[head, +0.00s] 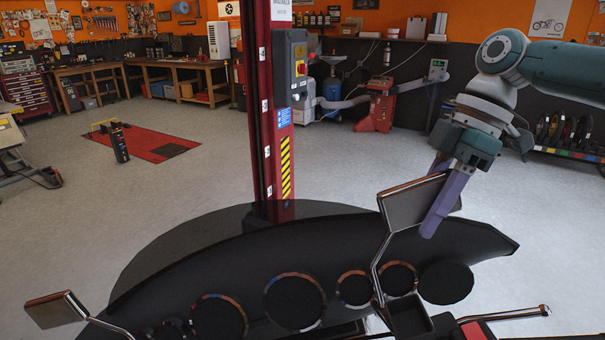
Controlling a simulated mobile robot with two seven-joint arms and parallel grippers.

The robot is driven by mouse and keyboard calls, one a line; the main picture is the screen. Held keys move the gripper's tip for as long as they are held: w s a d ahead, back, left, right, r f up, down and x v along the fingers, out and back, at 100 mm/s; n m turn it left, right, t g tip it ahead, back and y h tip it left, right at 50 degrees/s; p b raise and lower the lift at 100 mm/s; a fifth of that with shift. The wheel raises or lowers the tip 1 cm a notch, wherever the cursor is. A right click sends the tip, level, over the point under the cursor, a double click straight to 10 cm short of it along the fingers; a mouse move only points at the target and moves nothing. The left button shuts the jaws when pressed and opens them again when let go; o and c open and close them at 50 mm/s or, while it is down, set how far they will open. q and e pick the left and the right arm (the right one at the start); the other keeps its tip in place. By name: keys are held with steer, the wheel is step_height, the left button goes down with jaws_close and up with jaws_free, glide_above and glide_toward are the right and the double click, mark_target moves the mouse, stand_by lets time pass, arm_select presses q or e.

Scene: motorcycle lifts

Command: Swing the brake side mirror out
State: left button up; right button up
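The right-hand mirror (408,205), on the brake side, stands on a thin bent stem that rises from the handlebar area. Its dark, shiny head is tilted, with the right end higher. My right gripper (437,200) reaches down from the upper right at the right end of this mirror. One purple finger passes in front of the mirror; the other goes down behind its top edge and is partly hidden. The fingers are apart with the mirror's edge between them; whether both touch it cannot be seen. My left gripper is out of view.
The dark windscreen and round gauges (294,301) lie just below the gripper. The other mirror (57,309) is at the lower left. A brake lever (505,314) sticks out at the lower right. A red lift post (270,120) stands beyond; open floor surrounds it.

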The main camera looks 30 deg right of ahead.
mark_target(452, 166)
steer(key=shift+o, duration=0.7)
steer(key=shift+d+r, duration=0.1)
steer(key=shift+r, duration=0.15)
steer(key=b+v, duration=0.4)
steer(key=v, duration=0.4)
steer(key=shift+d+r, duration=0.15)
steer(key=shift+r, duration=0.1)
steer(key=shift+s+d+r, duration=0.1)
steer(key=shift+r, duration=0.3)
